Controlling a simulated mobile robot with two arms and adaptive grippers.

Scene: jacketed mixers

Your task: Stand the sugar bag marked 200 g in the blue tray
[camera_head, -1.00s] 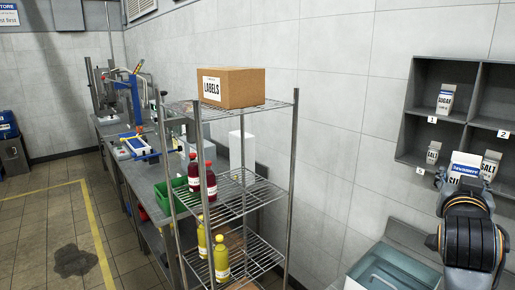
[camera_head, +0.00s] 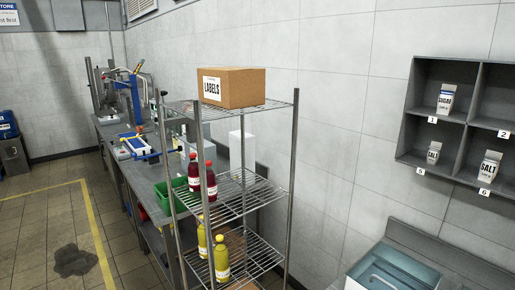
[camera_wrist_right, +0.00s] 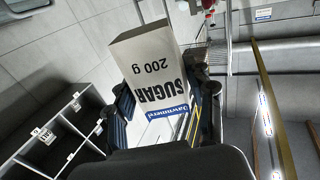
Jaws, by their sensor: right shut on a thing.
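The sugar bag (camera_wrist_right: 152,65), white with a blue band and marked 200 g, is between the fingers of my right gripper (camera_wrist_right: 166,98) in the right wrist view. The gripper is shut on it, with a dark finger on each side. The bag's print appears upside down in this view. My right gripper and this bag are outside the head view. My left gripper is in neither view. I cannot make out a blue tray in either view.
Grey wall cubbies (camera_head: 455,134) hold another sugar bag (camera_head: 445,100) in compartment 1 and salt packs (camera_head: 489,168) below. A basin (camera_head: 392,272) is beneath. A wire rack (camera_head: 242,197) carries a labels box (camera_head: 231,87) and red and yellow bottles.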

